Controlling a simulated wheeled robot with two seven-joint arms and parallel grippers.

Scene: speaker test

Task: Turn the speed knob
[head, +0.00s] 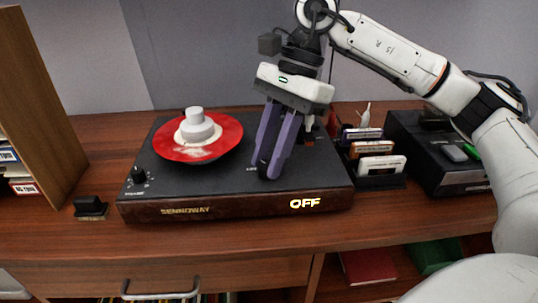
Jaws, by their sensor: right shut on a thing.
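A dark turntable (220,181) with a wood-coloured front stands on the desk, and its front shows a lit "OFF" sign (305,203). My right gripper (267,170) points down over the right half of its top, with its purple fingers shut on a small dark knob. The fingers hide most of that knob; a small pale marking lies just left of it, too small to read. Another black knob (139,174) sits at the turntable's front left, apart from the gripper. My left gripper is out of view.
A red record (228,133) with a pale centre lies on the turntable. A rack of cassettes (380,183) and a dark device (440,150) stand to the right. A small black object (90,208) and a wooden shelf side (40,95) are at the left.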

